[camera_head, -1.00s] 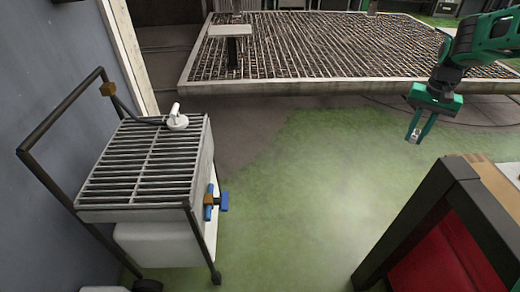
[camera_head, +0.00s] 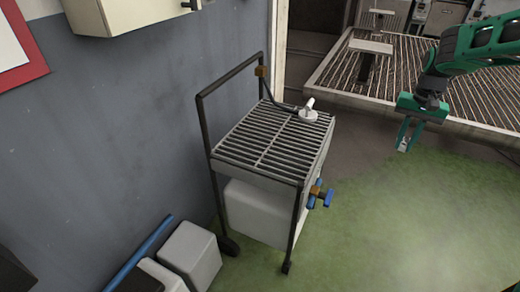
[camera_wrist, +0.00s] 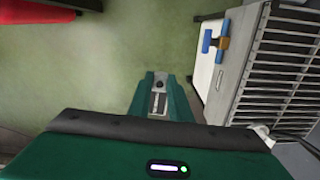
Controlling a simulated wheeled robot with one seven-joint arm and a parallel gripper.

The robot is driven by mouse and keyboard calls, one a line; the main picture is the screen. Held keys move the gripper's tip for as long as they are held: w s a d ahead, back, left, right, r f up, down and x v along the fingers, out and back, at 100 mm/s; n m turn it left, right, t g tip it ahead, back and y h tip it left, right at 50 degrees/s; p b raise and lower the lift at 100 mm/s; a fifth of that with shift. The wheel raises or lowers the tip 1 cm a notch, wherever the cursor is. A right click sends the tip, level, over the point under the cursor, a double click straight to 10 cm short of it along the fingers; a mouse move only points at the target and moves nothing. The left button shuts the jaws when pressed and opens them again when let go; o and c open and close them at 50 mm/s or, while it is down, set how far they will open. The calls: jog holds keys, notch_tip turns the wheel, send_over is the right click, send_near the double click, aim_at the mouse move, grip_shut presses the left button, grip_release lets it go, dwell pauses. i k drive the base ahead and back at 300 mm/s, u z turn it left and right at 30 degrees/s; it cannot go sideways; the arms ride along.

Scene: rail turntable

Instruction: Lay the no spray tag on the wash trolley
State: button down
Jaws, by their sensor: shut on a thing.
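The wash trolley (camera_head: 265,147) stands beside the grey wall, with a slatted grey top, a dark push handle and a white tank below. In the wrist view its slatted top (camera_wrist: 285,70) is at the right. My gripper (camera_head: 408,142) is in the air to the right of the trolley, above the green floor. It is shut on a small pale grey tag (camera_wrist: 158,103), which shows between the fingertips in the wrist view. The tag's lettering is too small to read. Nothing flat lies on the slats.
A white spray head (camera_head: 309,113) with a dark hose sits at the slats' far corner. A blue-handled valve (camera_head: 320,195) sticks out from the trolley's side. White containers (camera_head: 190,254) stand by the wall. A large grated platform (camera_head: 350,75) is behind. Green floor is clear.

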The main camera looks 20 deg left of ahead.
aim_at(278, 154)
jog(key=u, duration=0.4)
jog(key=i, duration=1)
jog(key=z, duration=0.1)
